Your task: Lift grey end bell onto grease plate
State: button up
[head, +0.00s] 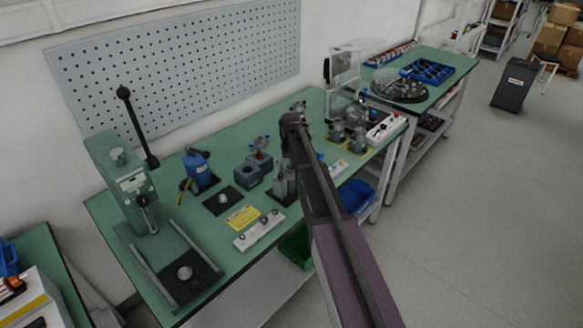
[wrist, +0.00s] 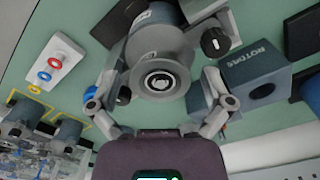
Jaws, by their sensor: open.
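A grey round part (wrist: 158,70) with a ringed hub, which looks like the grey end bell, lies between the fingers of my gripper (wrist: 160,98) in the wrist view. The fingers are spread on either side of it; I cannot tell whether they touch it. In the head view my arm hides most of my gripper. A grey piece (head: 281,182) shows just left of the arm on a dark base. A black plate (head: 222,200) with a small round piece on it lies to the left; I cannot tell whether it is the grease plate.
A blue-grey block marked ROTORS (wrist: 245,80) stands close to the right finger. A white panel with coloured rings (wrist: 50,62) lies to the left.

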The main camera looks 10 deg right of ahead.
jog(key=c, duration=1.2)
jog(key=shift+o, duration=0.2)
jog(key=shift+r, duration=0.1)
jog(key=shift+r+p, duration=3.05)
jog(key=shift+p, duration=0.05)
jog(key=shift+s, duration=0.15)
